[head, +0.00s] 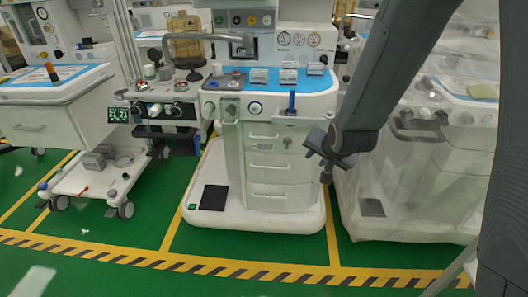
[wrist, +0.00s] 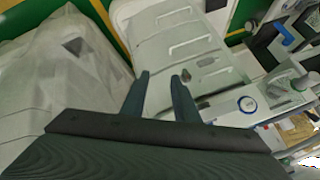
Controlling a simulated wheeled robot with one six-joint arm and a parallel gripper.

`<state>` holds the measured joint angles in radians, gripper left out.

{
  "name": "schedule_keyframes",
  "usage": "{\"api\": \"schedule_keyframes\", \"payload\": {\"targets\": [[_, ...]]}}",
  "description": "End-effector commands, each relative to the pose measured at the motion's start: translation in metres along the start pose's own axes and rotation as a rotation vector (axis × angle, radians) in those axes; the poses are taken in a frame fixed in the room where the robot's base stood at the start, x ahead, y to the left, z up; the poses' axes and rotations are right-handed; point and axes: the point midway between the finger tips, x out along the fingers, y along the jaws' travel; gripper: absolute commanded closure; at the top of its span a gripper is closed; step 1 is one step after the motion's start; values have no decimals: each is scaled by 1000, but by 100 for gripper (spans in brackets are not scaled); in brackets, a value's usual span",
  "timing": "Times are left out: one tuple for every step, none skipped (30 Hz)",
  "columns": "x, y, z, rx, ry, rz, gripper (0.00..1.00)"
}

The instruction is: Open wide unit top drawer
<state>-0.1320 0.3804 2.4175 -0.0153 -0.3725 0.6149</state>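The wide drawer unit (head: 232,160) stands in the middle of the head view, a white cart with a column of drawers. Its top drawer (head: 264,133) has a grey lock and label on the front and looks shut. In the wrist view the unit is tilted, with the top drawer front (wrist: 206,76) just beyond the fingertips. My gripper (head: 327,160) is at the right side of the unit in the head view. In the wrist view my gripper (wrist: 161,76) is open, its two fingers apart with nothing between them. I cannot tell the exact gap to the drawer.
A plastic-covered cart (head: 400,180) stands close on the right. Another white cart (head: 45,120) is at the left. The green floor (head: 130,270) in front is clear.

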Motion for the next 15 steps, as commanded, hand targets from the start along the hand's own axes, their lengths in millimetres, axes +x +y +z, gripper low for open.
{"api": "schedule_keyframes", "payload": {"targets": [[36, -9, 4, 51, 49, -56, 72], [49, -17, 1, 87, 84, -95, 72], [66, -28, -1, 135, 125, -150, 72], [78, -36, -2, 170, 154, -193, 72], [89, -43, -3, 208, 181, -238, 72], [103, -53, -3, 257, 214, -299, 72], [113, -60, -2, 294, 236, -348, 72], [122, -67, -1, 330, 256, -397, 72], [132, -76, 1, 380, 279, -465, 72], [139, -82, 3, 416, 293, -516, 72], [145, -88, 5, 451, 305, -567, 72], [151, -94, 8, 494, 317, -634, 72], [155, -98, 11, 526, 324, -682, 72], [158, -102, 14, 555, 328, -728, 72], [161, -106, 18, 589, 331, -786, 72]]}}
